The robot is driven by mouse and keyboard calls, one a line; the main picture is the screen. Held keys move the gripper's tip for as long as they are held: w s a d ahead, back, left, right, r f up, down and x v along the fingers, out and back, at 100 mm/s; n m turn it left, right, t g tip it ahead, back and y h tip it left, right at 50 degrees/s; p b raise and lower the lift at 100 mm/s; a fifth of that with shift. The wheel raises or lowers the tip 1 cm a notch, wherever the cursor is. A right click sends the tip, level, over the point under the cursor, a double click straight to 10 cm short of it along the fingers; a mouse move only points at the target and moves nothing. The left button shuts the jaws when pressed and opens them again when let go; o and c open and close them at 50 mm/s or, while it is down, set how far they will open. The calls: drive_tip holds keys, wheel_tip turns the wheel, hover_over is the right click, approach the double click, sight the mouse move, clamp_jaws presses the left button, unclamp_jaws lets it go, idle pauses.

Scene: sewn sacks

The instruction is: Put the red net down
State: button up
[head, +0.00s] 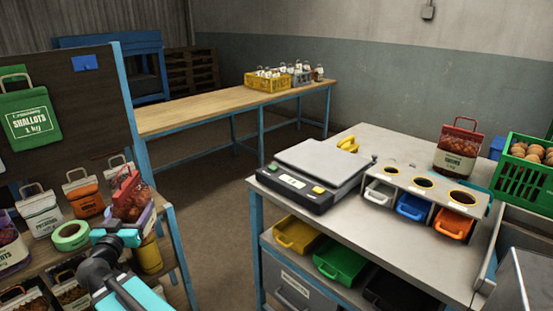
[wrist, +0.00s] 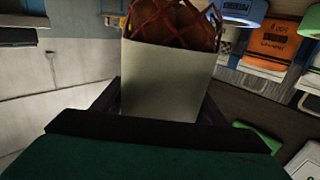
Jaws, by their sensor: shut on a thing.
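A red net (head: 131,199) with a red handle and brownish contents is at the lower left of the head view, in front of the shelf. In the wrist view its red mesh (wrist: 176,20) and a plain pale label (wrist: 165,78) fill the upper middle. My gripper (wrist: 160,108) is shut on it, with a dark finger on each side of the label. The net hides most of the fingertips. I cannot tell whether its lower end touches anything. A second red net (head: 457,147) with a pale label stands upright on the grey table at the right.
The grey table (head: 335,222) holds a scale (head: 316,170), a holed block with coloured drawers (head: 425,198) and a green crate (head: 530,165). Labelled sacks, a green tape roll (head: 71,235) and a yellow can (head: 149,257) crowd the left shelf. The wooden table (head: 200,112) is largely clear.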

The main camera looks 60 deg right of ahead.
drive_tip(key=s+d+r+m+g+h+b, duration=0.1)
drive_tip(key=s+d+r+m+g, duration=0.1)
drive_tip(key=s+d+r, duration=0.5)
drive_tip(key=s+d+m+g+h+b, duration=0.15)
drive_tip(key=s+d, duration=0.35)
drive_tip(key=d, duration=0.7)
drive_tip(key=s+d+r+m+g, duration=0.1)
drive_tip(key=s+d+r+g, duration=0.25)
drive_tip(key=s+d, duration=0.45)
drive_tip(key=s+d+r+m+g, duration=0.1)
drive_tip(key=s+d, duration=0.3)
drive_tip(key=s, duration=0.5)
drive_tip(key=s+d+r+m+g+b, duration=0.1)
drive_tip(key=s+d+r+m+g, duration=0.1)
drive_tip(key=s, duration=0.7)
drive_tip(key=s+d+r+m+g+b, duration=0.1)
drive_tip(key=s+d+r+g, duration=0.3)
drive_tip(key=s+d, duration=0.4)
drive_tip(key=shift+s+d+r+m, duration=0.15)
drive_tip(key=shift+s+r+m, duration=0.4)
drive_tip(key=shift+s, duration=0.45)
drive_tip(key=shift+w+d+r+p, duration=0.1)
drive_tip(key=shift+d+r+p, duration=0.1)
drive_tip(key=shift+p, duration=0.1)
